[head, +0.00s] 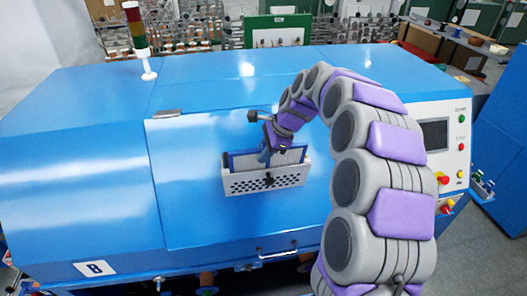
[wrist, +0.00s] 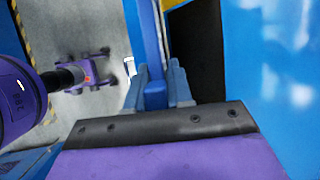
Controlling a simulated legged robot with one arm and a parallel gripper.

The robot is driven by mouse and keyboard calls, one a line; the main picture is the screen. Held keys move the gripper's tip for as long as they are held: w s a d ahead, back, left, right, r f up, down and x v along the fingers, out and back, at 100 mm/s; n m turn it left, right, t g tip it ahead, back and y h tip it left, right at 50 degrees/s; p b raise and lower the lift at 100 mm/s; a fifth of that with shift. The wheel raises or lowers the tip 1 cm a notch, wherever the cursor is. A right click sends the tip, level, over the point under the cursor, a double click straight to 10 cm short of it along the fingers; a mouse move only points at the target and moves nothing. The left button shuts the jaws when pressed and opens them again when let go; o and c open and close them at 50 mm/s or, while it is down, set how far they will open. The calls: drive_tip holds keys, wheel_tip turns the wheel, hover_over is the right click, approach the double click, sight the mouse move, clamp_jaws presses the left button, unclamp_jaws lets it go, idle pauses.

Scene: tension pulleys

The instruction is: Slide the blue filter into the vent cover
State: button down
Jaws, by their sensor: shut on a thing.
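The vent cover (head: 265,181) is a pale grey box with a perforated front, fixed to the front of the blue machine in the head view. The blue filter (head: 291,156) has a blue frame and a grey face. It stands nearly upright at the cover's open top, its lower part hidden behind the cover's front. My gripper (head: 265,155) is at the filter's upper edge, left of its middle. In the wrist view, my gripper (wrist: 155,88) is shut on the filter's blue frame (wrist: 148,35). How deep the filter sits cannot be seen.
The blue machine (head: 95,150) fills most of the head view. A control panel (head: 437,140) with a screen and buttons is at the right. A signal tower (head: 139,38) stands on top. A handle (head: 278,253) is below the cover. The machine front left of the cover is clear.

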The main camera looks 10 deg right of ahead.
sight(263, 166)
drive_tip(key=shift+w+f, duration=0.15)
drive_tip(key=shift+f, duration=0.6)
drive_tip(key=shift+w+f, duration=0.15)
drive_tip(key=shift+f, duration=0.55)
drive_tip(key=shift+w+f, duration=0.1)
drive_tip(key=shift+f, duration=0.2)
idle(0.5)
drive_tip(key=shift+w+f, duration=0.1)
drive_tip(key=shift+f, duration=0.3)
drive_tip(key=shift+r+p, duration=0.3)
drive_tip(key=shift+p, duration=0.25)
drive_tip(key=shift+f, duration=0.35)
idle(0.9)
drive_tip(key=shift+r+p, duration=0.4)
drive_tip(key=shift+p, duration=0.35)
idle(0.4)
drive_tip(key=shift+f, duration=0.35)
drive_tip(key=shift+r+p, duration=0.3)
drive_tip(key=shift+p, duration=0.15)
idle(1.0)
